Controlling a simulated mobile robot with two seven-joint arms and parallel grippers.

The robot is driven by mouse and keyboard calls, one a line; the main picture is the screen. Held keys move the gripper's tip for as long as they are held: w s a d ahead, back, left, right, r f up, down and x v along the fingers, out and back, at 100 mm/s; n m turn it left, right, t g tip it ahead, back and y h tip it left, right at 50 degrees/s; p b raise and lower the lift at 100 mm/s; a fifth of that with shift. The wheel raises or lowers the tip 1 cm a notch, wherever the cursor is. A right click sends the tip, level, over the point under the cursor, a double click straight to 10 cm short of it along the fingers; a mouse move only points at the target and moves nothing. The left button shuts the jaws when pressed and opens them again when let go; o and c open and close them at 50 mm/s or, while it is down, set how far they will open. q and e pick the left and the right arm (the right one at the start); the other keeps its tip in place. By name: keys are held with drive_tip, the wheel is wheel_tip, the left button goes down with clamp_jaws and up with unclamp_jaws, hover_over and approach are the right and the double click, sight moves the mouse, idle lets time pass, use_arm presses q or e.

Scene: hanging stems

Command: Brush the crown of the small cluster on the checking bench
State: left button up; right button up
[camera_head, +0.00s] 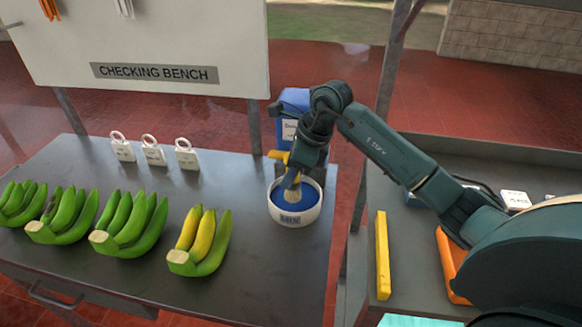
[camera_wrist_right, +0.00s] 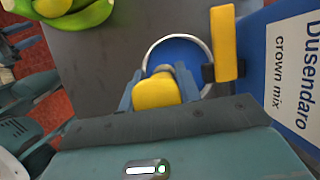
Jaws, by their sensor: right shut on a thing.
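My right gripper (camera_head: 292,178) is shut on a brush and points down into a white bowl (camera_head: 295,219) of blue liquid on the checking bench (camera_head: 130,275). The pale bristles of the brush (camera_head: 292,194) are over or in the liquid; contact is hard to tell. The brush's yellow handle (camera_wrist_right: 158,92) shows between the fingers in the right wrist view. The smallest-looking cluster (camera_head: 202,243), with yellow and green fingers, lies left of the bowl, its cut crown toward the front left. It shows partly in the right wrist view (camera_wrist_right: 75,12). My left gripper is not in view.
Several green banana clusters (camera_head: 130,225) lie further left, with white tags (camera_head: 153,151) behind them. A blue "Dusendaro crown mix" container (camera_wrist_right: 293,65) stands behind the bowl. A yellow bar (camera_head: 382,255) lies on the right-hand table. Bare bench lies between cluster and bowl.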

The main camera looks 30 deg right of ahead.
sight(291, 190)
drive_tip(key=shift+f, duration=0.55)
drive_tip(key=shift+f+b, duration=0.65)
wheel_tip(291, 190, down, 2)
drive_tip(key=shift+b, duration=0.6)
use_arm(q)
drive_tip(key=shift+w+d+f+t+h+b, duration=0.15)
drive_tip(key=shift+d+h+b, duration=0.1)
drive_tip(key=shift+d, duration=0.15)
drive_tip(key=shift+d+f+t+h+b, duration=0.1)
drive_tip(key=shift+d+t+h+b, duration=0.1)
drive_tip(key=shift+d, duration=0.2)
use_arm(e)
drive_tip(key=shift+f, duration=0.65)
